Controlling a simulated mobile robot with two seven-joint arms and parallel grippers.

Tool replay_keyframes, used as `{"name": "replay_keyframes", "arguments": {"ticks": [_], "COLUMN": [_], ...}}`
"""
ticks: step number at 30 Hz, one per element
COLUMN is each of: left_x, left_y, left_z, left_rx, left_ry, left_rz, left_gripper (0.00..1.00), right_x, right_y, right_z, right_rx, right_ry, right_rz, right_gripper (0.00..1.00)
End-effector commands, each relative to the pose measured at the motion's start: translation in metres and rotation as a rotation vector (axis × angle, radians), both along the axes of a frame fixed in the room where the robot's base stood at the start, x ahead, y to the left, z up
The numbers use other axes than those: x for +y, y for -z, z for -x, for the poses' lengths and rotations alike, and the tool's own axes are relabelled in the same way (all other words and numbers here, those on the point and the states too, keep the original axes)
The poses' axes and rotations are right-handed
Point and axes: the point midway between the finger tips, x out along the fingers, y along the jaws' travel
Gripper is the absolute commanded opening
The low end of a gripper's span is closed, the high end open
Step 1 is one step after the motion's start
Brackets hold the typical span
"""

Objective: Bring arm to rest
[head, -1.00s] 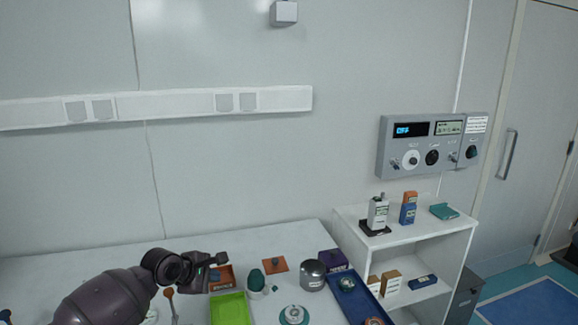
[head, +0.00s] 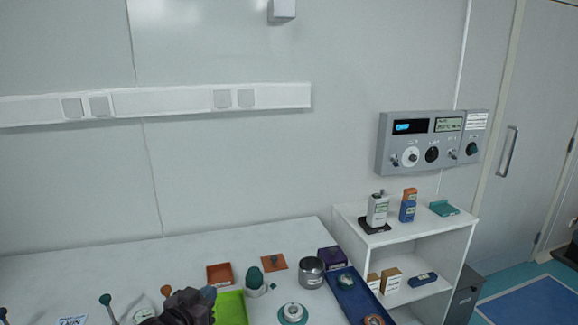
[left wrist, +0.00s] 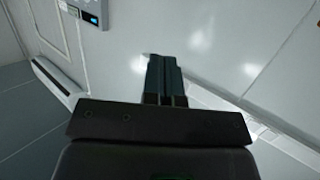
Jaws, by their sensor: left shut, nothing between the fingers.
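My left gripper (head: 190,304) shows at the bottom of the head view, in front of the left side of the green tray (head: 229,308). Its fingertips are hard to make out there. In the left wrist view its fingers (left wrist: 164,78) are together, with nothing between them, and the wall and ceiling area lie beyond. My right gripper is in neither view.
An orange-brown tray (head: 219,275), a dark green egg-shaped object (head: 254,276), a grey metal pot (head: 311,272) and a blue tray (head: 352,297) stand on the white table (head: 90,268). A white shelf (head: 405,242) stands at right. The table's back left is clear.

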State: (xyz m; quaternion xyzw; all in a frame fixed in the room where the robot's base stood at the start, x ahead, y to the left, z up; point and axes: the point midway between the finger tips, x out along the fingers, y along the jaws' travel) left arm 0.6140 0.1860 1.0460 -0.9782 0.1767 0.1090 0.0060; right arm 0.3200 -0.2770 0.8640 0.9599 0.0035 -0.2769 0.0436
Motion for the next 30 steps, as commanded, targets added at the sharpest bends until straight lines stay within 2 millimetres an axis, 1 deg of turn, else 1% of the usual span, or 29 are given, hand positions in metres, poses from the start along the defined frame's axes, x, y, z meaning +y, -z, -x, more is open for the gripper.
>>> {"name": "replay_keyframes", "arguments": {"ticks": [1, 4, 8, 14, 15, 21, 24, 25, 27, 30], "left_x": [0.005, 0.017, 0.034, 0.062, 0.067, 0.085, 0.088, 0.089, 0.09, 0.091], "left_y": [0.014, 0.034, 0.061, 0.108, 0.118, 0.165, 0.183, 0.187, 0.194, 0.199], "left_z": [0.017, 0.046, 0.085, 0.153, 0.168, 0.236, 0.262, 0.268, 0.28, 0.289], "left_rx": [-0.016, -0.047, -0.047, 0.037, 0.064, 0.201, 0.257, 0.268, 0.292, 0.309], "left_ry": [-0.014, -0.044, -0.096, -0.196, -0.216, -0.294, -0.315, -0.319, -0.324, -0.327], "left_rz": [-0.039, -0.118, -0.186, -0.202, -0.202, -0.18, -0.174, -0.173, -0.172, -0.175], "left_gripper": [0.0, 0.0, 0.0, 0.0, 0.0, 0.0, 0.0, 0.0, 0.0, 0.0], "right_x": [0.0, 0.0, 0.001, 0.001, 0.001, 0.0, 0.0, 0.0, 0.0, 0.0], "right_y": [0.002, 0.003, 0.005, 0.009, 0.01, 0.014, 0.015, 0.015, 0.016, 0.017], "right_z": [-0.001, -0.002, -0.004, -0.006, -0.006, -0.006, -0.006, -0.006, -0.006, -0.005], "right_rx": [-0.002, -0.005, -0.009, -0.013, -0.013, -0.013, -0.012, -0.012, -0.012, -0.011], "right_ry": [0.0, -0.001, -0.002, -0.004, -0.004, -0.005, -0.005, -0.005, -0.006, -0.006], "right_rz": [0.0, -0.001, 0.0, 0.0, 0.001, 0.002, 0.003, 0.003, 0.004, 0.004], "right_gripper": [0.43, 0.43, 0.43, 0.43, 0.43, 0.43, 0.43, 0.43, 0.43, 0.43]}}
